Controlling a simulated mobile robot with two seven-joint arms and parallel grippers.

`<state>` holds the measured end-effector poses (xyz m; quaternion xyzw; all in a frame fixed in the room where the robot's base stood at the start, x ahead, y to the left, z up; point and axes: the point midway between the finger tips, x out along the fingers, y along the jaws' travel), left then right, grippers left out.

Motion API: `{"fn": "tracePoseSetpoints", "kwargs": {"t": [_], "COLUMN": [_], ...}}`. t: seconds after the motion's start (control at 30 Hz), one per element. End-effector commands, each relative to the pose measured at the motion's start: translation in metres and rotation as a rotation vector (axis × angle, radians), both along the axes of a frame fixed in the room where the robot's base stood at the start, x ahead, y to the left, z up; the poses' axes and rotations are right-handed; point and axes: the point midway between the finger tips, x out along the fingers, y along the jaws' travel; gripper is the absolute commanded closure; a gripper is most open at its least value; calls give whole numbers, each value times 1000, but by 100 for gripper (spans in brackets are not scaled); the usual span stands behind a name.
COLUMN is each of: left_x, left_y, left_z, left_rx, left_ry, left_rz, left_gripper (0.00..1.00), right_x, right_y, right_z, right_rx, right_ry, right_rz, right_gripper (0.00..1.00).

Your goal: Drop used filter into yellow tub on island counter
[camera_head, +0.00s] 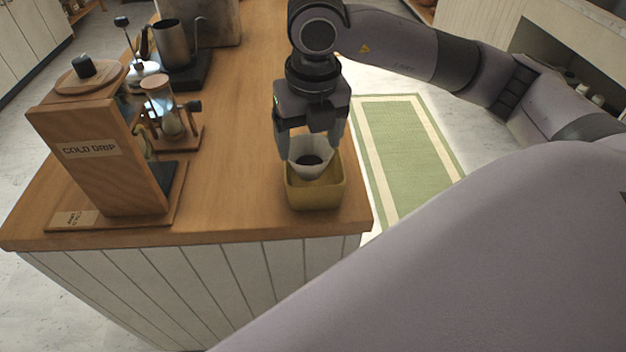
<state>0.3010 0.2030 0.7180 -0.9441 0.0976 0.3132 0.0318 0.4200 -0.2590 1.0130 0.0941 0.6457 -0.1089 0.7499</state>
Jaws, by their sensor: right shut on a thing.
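The used filter (308,170) is a white paper cone with dark grounds in it. My right gripper (310,145) points down and is shut on the filter. The filter is over the opening of the yellow tub (315,196), with its lower part hidden by the tub's near wall or just above it; I cannot tell how deep it sits. The tub stands near the right front corner of the wooden island counter (230,190). My left gripper is not in view.
A wooden cold drip stand (110,155) is at the counter's left front. Behind it are a glass brewer (162,105) and a metal kettle (173,45) on a dark base. The counter between stand and tub is clear. A green rug (405,150) lies on the floor to the right.

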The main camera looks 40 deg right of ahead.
Motion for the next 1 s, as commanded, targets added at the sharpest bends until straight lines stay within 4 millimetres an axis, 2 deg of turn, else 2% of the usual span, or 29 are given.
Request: {"fn": "tracePoseSetpoints", "kwargs": {"t": [0.27,0.3,0.37,0.67,1.0], "left_x": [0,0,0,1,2], "left_y": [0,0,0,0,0], "left_z": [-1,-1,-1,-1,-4], "left_rx": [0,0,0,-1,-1], "left_ry": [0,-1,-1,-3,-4], "left_rz": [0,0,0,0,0], "left_gripper": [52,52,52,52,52], "right_x": [0,0,0,0,-7], "right_y": [0,0,0,0,3], "right_z": [-3,-3,-3,2,53], "right_rx": [0,0,0,0,0], "right_ry": [0,0,-1,-3,-5], "right_rz": [0,0,0,0,0], "right_gripper": [64,16,0,0,0]}}
